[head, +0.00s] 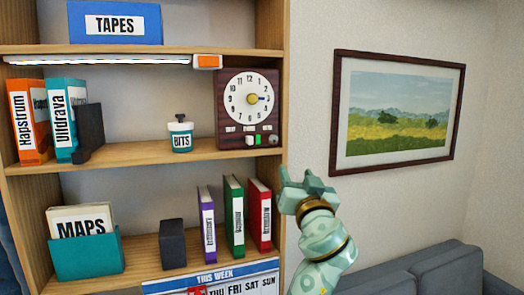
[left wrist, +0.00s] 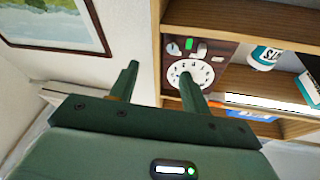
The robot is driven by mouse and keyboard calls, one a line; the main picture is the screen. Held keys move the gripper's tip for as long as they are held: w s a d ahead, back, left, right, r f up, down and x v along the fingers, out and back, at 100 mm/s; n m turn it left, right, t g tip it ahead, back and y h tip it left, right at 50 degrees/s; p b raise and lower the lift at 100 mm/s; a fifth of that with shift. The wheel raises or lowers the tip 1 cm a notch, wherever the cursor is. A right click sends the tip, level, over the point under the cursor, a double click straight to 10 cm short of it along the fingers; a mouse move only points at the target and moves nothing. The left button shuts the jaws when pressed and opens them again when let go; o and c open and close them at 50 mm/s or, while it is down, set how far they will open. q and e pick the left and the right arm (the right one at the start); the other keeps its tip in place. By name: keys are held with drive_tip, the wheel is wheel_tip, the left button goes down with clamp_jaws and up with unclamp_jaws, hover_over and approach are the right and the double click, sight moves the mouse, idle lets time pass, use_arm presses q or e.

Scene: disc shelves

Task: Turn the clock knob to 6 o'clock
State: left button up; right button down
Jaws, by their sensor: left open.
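The clock (head: 248,110) is a dark wooden box with a white numbered dial, standing at the right end of the middle shelf. Its round yellow knob (head: 252,99) sits at the dial's centre, with a dark pointer towards 3. In the left wrist view the clock dial (left wrist: 203,72) appears upside down, partly behind one finger; I cannot make out the knob there. My left gripper (head: 297,177) is open and empty, below and to the right of the clock, apart from it. Its two fingers (left wrist: 158,70) show spread in the left wrist view. My right gripper is not in view.
Below the dial are small switches, a green button (head: 258,140) and a grey knob (head: 273,139). A BITS jar (head: 181,137) stands left of the clock. A framed picture (head: 398,110) hangs on the right wall. Books (head: 234,215) stand on the shelf below.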

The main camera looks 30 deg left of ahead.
sight(253, 99)
use_arm(q)
drive_tip(key=s+a+r+n+g+y, duration=0.2)
drive_tip(key=s+r+n+y, duration=0.3)
drive_tip(key=r, duration=0.5)
drive_tip(key=shift+h, duration=0.5)
drive_tip(key=p+x, duration=0.3)
drive_tip(key=x, duration=0.4)
drive_tip(key=p+x, duration=0.3)
drive_tip(key=x, duration=0.4)
drive_tip(key=shift+s+a+r, duration=0.15)
drive_tip(key=shift+a, duration=0.25)
drive_tip(key=shift+w+a+r+p, duration=0.1)
drive_tip(key=shift+w+a+p, duration=0.2)
drive_tip(key=shift+w+a, duration=0.1)
drive_tip(key=c, duration=1)
